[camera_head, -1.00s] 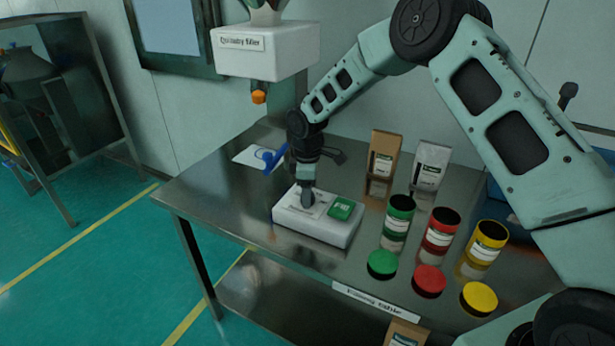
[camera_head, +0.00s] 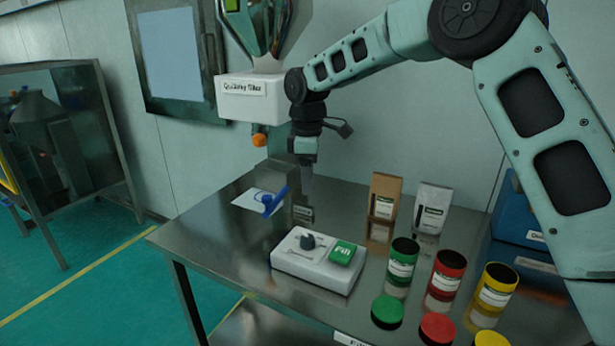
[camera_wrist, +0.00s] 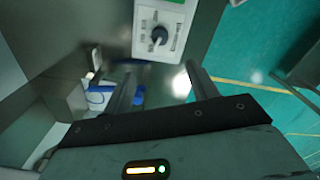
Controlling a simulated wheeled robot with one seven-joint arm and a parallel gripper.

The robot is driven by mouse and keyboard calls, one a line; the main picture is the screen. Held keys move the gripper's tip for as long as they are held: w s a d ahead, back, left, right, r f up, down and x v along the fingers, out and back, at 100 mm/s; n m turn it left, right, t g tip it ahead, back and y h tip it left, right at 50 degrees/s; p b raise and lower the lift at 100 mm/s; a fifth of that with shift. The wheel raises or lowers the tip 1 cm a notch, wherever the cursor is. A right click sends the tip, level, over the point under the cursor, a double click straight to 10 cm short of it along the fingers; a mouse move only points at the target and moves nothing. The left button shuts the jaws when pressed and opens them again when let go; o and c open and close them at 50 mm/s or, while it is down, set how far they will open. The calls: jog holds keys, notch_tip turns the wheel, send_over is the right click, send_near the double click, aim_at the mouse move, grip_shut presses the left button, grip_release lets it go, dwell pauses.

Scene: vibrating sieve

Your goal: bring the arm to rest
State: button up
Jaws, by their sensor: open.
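My gripper (camera_head: 304,182) hangs from my raised arm above the steel table (camera_head: 215,225), pointing down. It is open and empty. In the wrist view its two fingers (camera_wrist: 163,92) stand apart with nothing between them. The white control box (camera_head: 318,276) with a dark knob (camera_head: 308,242) and a green "Fill" button (camera_head: 343,252) lies below and in front of the gripper, apart from it. The box also shows at the top of the wrist view (camera_wrist: 146,48).
The white filler unit (camera_head: 252,100) with an orange tip hangs left of my gripper. A blue scoop (camera_head: 271,202) lies on a white sheet. Two bags (camera_head: 432,208) and open green (camera_head: 403,262), red (camera_head: 445,275) and yellow (camera_head: 496,286) cans stand at the right, lids in front.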

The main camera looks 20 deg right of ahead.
jog(key=shift+r, duration=0.1)
dwell(0.3)
jog(key=s+a+m, duration=0.1)
jog(key=s+a, duration=0.2)
jog(key=s, duration=0.6)
jog(key=s+a+m, duration=0.1)
jog(key=s+a, duration=0.3)
jog(key=s, duration=0.6)
jog(key=s+a+m, duration=0.1)
jog(key=s+a, duration=0.2)
jog(key=s, duration=0.6)
jog(key=s+d+f+m, duration=0.2)
jog(key=s+d, duration=0.1)
jog(key=s, duration=0.9)
jog(key=shift+d+m+y, duration=0.3)
jog(key=shift+d+m, duration=0.05)
jog(key=shift+m, duration=0.05)
